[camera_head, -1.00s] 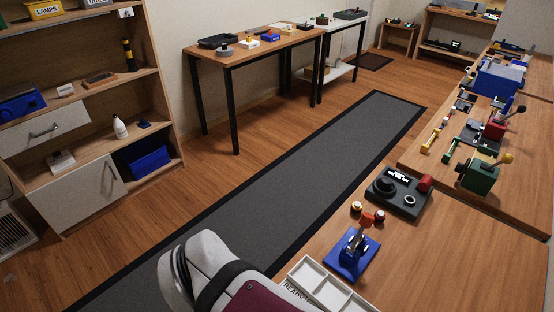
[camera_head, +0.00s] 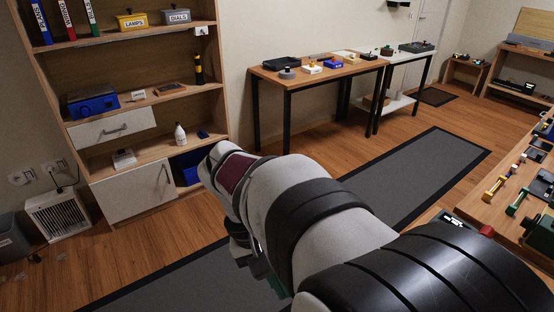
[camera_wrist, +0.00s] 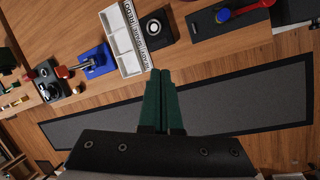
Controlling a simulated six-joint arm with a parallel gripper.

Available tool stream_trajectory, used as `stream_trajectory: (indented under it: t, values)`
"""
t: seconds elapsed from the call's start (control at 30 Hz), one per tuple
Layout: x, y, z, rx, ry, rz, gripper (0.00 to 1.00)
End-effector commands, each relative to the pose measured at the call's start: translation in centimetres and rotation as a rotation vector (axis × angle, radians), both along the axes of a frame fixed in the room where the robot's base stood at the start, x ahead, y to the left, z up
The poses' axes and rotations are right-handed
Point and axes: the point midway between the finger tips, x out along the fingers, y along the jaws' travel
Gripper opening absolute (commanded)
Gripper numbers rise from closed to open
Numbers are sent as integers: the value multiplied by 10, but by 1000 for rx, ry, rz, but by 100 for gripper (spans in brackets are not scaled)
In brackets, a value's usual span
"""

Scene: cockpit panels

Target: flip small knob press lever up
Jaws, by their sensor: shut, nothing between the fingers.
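A dark panel with a blue lever arm (camera_wrist: 240,12) and a red end lies at the top right. I cannot tell which is the small knob press. My gripper (camera_wrist: 160,72) is shut and empty. Its green fingers are over the table's edge, apart from both levers. In the head view my arm covers most of my gripper; green parts show below it. Part of a green device (camera_head: 541,234) shows at the right edge.
A white compartment tray (camera_wrist: 125,42) and a black dial panel (camera_wrist: 157,28) lie beyond my fingertips. A dark control box (camera_wrist: 47,78) stands at the left. A grey floor mat (camera_wrist: 215,105) lies below the table edge. Shelves (camera_head: 150,97) stand at the left.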

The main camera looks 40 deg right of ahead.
Motion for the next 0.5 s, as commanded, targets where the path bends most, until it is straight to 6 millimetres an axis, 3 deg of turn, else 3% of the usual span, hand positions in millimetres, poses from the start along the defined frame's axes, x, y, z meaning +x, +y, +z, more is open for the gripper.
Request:
stream_trajectory:
  t: [0.1,0.23,0.3,0.4,0.5]
  values:
    - [38,-81,-13,-142,171,-11,0]
    - [60,-173,-41,-290,363,-29,0]
    - [62,-218,-61,-360,464,-40,0]
    - [56,-270,-92,-446,590,-59,0]
    - [44,-304,-116,-507,684,-73,0]
